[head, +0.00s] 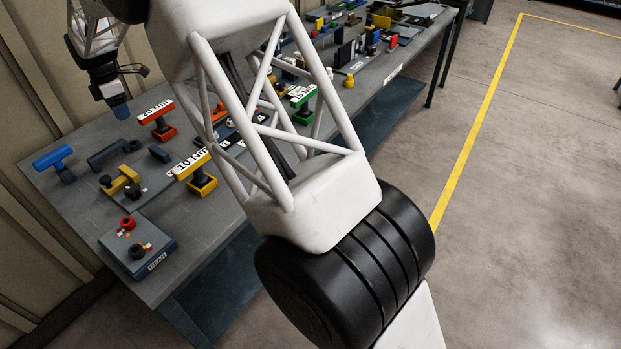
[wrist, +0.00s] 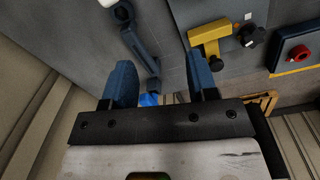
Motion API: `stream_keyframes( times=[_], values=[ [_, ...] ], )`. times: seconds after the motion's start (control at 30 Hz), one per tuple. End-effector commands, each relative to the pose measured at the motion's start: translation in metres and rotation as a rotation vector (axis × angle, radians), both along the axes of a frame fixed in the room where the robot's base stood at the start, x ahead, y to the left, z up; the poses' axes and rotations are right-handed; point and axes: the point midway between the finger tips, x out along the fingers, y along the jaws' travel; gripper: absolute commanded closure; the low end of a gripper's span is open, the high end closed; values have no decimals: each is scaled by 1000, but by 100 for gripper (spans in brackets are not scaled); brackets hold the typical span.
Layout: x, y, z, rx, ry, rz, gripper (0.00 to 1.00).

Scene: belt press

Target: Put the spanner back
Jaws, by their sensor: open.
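I cannot tell for sure which thing is the spanner. A dark blue-grey bar with a bent end (head: 108,153) lies on the bench at the left, and it also shows in the wrist view (wrist: 141,45). A blue T-shaped handle (head: 53,157) is left of it; a bit of blue (wrist: 150,100) shows low between my fingers. Coloured T-handles, red (head: 157,115), yellow (head: 190,168) and green (head: 302,97), stand upright with labels such as 20 Nm and 10 Nm. My gripper (wrist: 162,82) is open and empty, above the bench's back left side (head: 117,108).
A yellow clamp (head: 122,181) with black knobs and a grey box with a red button (head: 137,246) stand near the front left. More coloured parts crowd the bench's far end (head: 372,32). My arm hides the bench's middle. The wall is close on the left.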

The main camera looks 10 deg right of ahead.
Motion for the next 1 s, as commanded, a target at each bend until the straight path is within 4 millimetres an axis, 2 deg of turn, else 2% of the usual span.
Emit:
stream_keyframes(
  times=[0.1, 0.47, 0.77, 1.0],
  values=[
    [-7, -39, 24, 8, -8, -94, 47],
    [-41, -148, 80, 30, -27, -380, 47],
    [-83, -233, 116, 51, -44, -620, 47],
    [-125, -296, 139, 72, -58, -810, 47]
  ],
)
